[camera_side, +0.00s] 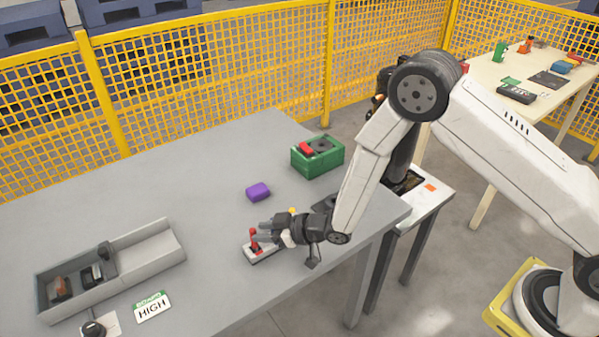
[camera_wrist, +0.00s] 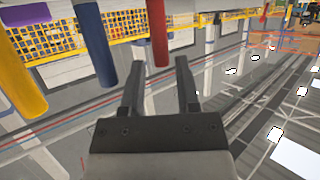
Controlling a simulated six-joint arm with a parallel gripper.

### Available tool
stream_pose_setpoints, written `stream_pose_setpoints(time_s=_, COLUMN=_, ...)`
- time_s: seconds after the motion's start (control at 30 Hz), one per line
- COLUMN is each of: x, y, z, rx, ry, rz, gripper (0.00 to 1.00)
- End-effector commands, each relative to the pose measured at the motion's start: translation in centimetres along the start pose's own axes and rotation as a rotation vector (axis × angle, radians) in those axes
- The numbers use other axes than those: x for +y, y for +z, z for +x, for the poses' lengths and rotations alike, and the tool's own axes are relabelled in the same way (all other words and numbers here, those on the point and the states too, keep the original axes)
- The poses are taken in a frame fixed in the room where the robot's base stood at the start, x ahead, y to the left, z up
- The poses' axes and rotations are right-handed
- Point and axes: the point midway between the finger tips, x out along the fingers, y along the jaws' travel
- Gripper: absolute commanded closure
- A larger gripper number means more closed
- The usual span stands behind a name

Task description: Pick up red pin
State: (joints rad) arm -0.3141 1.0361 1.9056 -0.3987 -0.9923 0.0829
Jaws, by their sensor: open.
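The red pin (camera_side: 254,238) stands upright in a small light grey holder (camera_side: 262,254) near the front edge of the grey table. My gripper (camera_side: 268,232) is low beside it, reaching in from the right. In the wrist view, which looks upside down, the red pin (camera_wrist: 157,30) hangs from the top, with its end in line with the gap between the fingertips of my gripper (camera_wrist: 160,62). The fingers are apart, and I see no contact with the pin. My gripper hides part of the holder in the side view.
A blue pin (camera_wrist: 95,45) and a yellow pin (camera_wrist: 20,80) show left of the red one. On the table are a purple block (camera_side: 258,192), a green box (camera_side: 318,160), a grey tray (camera_side: 150,262) and a HIGH sign (camera_side: 152,307). The table's middle left is clear.

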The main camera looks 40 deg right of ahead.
Motion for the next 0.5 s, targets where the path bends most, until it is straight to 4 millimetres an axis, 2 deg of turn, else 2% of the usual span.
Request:
stream_pose_setpoints(time_s=0.23, x=-0.2, y=0.0, z=2.5, rx=0.001, ry=-0.001, rz=0.000, gripper=0.59)
stream_pose_setpoints(time_s=0.5, x=-0.2, y=0.0, z=3.4, rx=-0.001, ry=-0.001, rz=0.001, gripper=0.59)
